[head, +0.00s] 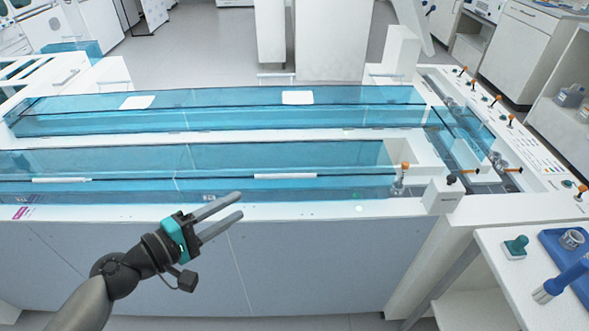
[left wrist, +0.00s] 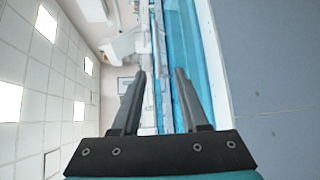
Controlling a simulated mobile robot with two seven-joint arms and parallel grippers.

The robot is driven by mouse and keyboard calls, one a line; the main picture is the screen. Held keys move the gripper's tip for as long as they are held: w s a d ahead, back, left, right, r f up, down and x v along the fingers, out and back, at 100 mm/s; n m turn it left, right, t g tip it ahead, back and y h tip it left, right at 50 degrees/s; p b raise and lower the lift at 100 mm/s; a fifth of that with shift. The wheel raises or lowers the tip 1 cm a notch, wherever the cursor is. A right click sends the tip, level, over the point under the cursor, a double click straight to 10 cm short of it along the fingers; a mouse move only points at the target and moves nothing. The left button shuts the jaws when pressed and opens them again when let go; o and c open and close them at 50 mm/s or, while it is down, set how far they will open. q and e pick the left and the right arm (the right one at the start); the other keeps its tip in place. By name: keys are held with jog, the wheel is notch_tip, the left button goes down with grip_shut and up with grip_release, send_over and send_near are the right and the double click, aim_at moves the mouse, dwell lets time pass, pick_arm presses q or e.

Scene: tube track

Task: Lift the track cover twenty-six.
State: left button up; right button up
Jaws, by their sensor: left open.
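Two long translucent blue track covers lie over the white tube track. The near cover (head: 120,163) has white strips (head: 286,176) along its front edge. The far cover (head: 220,112) has two white labels on top. No number twenty-six is readable, so I cannot tell which cover has it. My left gripper (head: 240,205) is open and empty in front of the track, close to the near cover's front edge, with no visible contact. In the left wrist view the open fingers (left wrist: 160,75) point along a blue cover (left wrist: 182,40). My right gripper is not in view.
A white front panel (head: 320,260) drops below the track. At the right are orange-topped knobs (head: 404,167) and a white box (head: 442,196). A side table at lower right holds a blue tray (head: 570,255) and a teal-topped item (head: 515,246). Open floor lies behind the track.

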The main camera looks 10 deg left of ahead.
pick_arm(q)
jog(key=p, duration=0.1)
send_near(282, 178)
jog(key=w, duration=0.2)
jog(key=x, duration=0.9)
jog(key=shift+s+d+f, duration=0.1)
jog(key=shift+d+f, duration=0.05)
jog(key=shift+d, duration=0.35)
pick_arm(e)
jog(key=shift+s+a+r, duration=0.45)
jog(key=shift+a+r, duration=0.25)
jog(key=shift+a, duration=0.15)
pick_arm(q)
grip_shut()
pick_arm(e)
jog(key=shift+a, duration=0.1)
